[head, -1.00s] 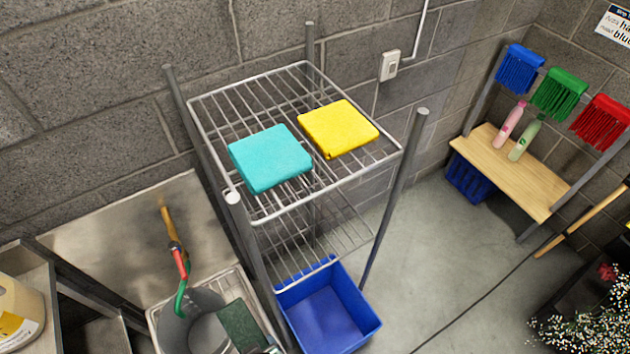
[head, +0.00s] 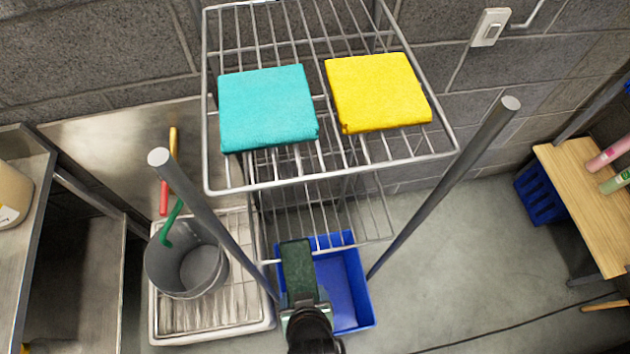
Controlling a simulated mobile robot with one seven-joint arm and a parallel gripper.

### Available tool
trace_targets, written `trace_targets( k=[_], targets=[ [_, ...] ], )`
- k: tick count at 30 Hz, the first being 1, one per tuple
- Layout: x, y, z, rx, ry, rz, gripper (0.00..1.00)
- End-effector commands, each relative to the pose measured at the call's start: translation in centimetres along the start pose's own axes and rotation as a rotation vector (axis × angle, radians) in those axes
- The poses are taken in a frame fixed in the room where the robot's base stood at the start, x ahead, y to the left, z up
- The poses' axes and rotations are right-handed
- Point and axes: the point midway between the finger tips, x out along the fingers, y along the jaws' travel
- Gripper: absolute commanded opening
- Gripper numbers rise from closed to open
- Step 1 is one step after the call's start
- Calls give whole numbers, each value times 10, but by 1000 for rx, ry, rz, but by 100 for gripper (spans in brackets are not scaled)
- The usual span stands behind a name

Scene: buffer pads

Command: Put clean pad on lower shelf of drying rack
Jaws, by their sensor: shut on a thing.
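The drying rack (head: 208,110) is a metal wire frame in the middle of the head view. Its upper shelf holds a turquoise pad (head: 267,106) and a yellow pad (head: 378,92). Its lower shelf (head: 365,222) shows below, partly hidden by the upper shelf, and the visible part looks bare. My gripper (head: 304,302) is shut on a dark green pad (head: 297,268) at its near end. The pad points away from me, in front of the rack's near side, and overlaps the lower shelf's front edge in the picture. I cannot tell whether it touches the shelf.
A blue bin (head: 350,290) stands on the floor below the rack. Rack posts (head: 215,225) rise left and right of the opening. A grey bucket (head: 187,268) stands on a draining tray at left.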

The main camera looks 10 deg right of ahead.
Motion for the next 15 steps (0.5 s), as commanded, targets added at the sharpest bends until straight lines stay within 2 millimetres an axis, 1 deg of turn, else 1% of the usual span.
trace_targets(
  k=[1, 6, 8, 11, 15],
  targets=[
    [-4, 1, 11, 3, -1, 2, 21],
    [-33, 2, 19, 0, 0, 1, 21],
    [-39, 2, 19, 0, 1, 1, 21],
    [-41, 2, 13, -1, 3, 1, 21],
    [-32, 3, -10, -2, 7, 3, 21]
  ],
)
